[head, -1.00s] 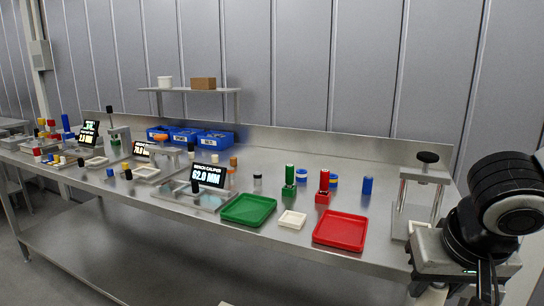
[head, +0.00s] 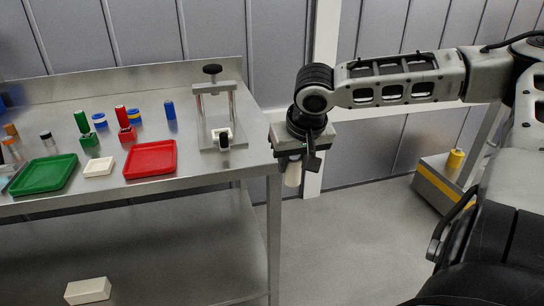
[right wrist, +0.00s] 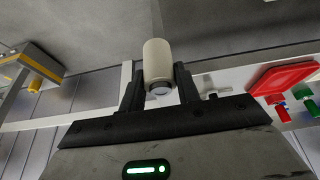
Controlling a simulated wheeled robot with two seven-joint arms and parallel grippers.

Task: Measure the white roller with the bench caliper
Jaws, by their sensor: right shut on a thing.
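The white roller (head: 293,176), a pale cream cylinder, hangs below my right gripper (head: 292,158), just off the right end of the bench. In the right wrist view the roller (right wrist: 158,60) sits between the two dark fingers of the right gripper (right wrist: 157,78), which are shut on it; a darker ring and pale end face show at its near end. The bench caliper and its display are outside the head view now; only a small unclear piece shows at the left edge. My left gripper is not in view.
The steel bench (head: 215,165) ends just left of my right gripper. A press-like stand (head: 213,105) is near that end. A red tray (head: 150,173), white dish (head: 98,173) and green tray (head: 45,188) lie further left. A yellow-striped cart (head: 440,185) stands behind right.

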